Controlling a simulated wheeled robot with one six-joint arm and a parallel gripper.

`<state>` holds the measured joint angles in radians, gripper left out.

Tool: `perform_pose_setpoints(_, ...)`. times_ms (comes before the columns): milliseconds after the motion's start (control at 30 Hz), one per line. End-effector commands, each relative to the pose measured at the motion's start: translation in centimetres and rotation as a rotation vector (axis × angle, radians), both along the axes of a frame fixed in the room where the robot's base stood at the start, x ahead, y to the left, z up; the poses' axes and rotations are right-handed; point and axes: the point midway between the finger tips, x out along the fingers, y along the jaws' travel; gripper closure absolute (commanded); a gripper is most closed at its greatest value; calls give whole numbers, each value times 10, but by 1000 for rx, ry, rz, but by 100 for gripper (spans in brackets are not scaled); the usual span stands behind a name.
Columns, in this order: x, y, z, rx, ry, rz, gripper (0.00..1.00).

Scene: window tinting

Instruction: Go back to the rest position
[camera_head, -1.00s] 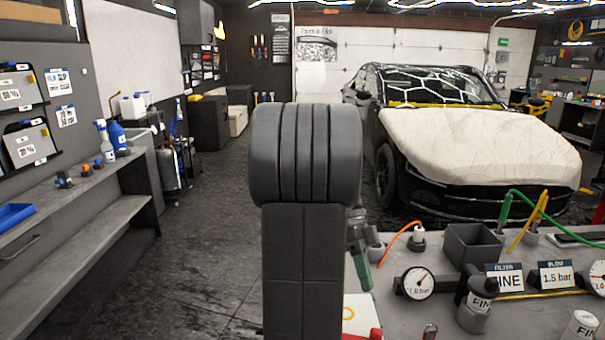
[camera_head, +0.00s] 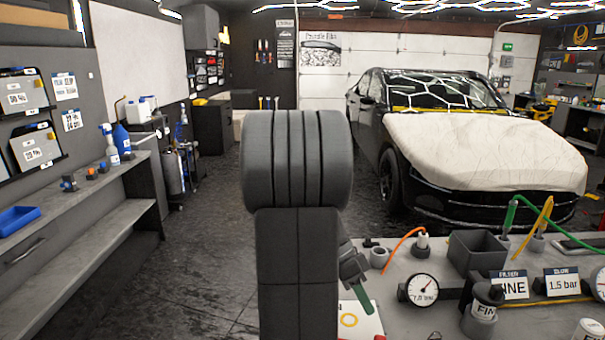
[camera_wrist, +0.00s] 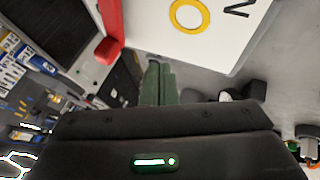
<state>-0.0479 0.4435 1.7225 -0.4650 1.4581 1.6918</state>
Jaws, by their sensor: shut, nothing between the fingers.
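My gripper (camera_head: 362,298) shows partly behind my arm in the head view, low over the left part of the grey workbench (camera_head: 393,318). Its green fingers are together and hold nothing. In the wrist view my gripper (camera_wrist: 158,78) points toward a white sheet (camera_wrist: 215,30) with a yellow ring printed on it. That sheet also shows in the head view at the bench's left end. My dark arm stands upright in the middle of the head view and hides part of the floor and bench.
A black car (camera_head: 370,125) with a cream hood cover stands behind. A shelf (camera_head: 95,210) lines the left wall. The floor between is clear.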

Motion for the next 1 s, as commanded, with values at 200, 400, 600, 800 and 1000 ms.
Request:
perform_pose_setpoints(200, -2, -2, 0, 1, -1, -26, 100)
perform_pose_setpoints(400, -19, -11, 1, 0, -2, -199, 100)
perform_pose_setpoints(600, -31, -11, 25, 1, -8, -472, 100)
perform_pose_setpoints(800, -14, -2, 55, 1, -5, -525, 100)
perform_pose_setpoints(1000, 7, 6, 84, 0, -4, -522, 100)
